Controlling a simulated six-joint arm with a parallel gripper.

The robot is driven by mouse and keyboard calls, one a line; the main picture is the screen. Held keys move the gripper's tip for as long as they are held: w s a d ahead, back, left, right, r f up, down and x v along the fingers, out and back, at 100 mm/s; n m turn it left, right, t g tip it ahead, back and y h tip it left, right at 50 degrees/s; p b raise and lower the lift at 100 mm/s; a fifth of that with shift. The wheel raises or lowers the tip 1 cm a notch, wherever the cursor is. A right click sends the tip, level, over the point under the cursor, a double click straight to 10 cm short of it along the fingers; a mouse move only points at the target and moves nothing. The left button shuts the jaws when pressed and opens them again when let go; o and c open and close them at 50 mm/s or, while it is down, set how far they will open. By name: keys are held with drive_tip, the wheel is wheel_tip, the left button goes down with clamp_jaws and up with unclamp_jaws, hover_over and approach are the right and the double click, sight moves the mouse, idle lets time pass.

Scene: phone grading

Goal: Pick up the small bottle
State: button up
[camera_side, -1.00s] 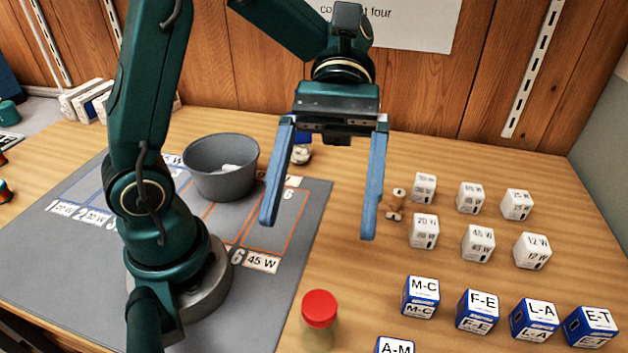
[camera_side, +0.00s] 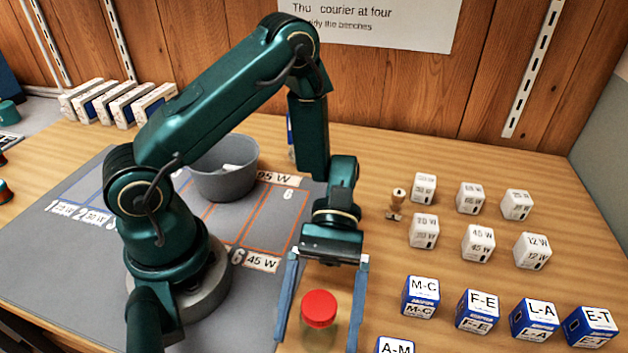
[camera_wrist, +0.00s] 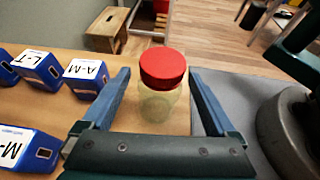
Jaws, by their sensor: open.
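The small bottle (camera_side: 319,312) has a red lid and a clear, pale body. It stands upright on the wooden table near the front edge of the side view. My gripper (camera_side: 316,338) is open, pointing down, with one blue finger on each side of the bottle in the picture. In the wrist view the bottle (camera_wrist: 160,88) stands between the open fingers (camera_wrist: 162,88), apart from both. I cannot tell from these views how far down the fingers reach along it.
Several white cubes (camera_side: 478,242) stand farther back. A grey mat (camera_side: 60,265) and a grey bowl (camera_side: 222,180) lie to the left.

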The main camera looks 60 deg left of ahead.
drive_tip(key=shift+x, duration=1.25)
clamp_jaws()
drive_tip(key=shift+r, duration=0.15)
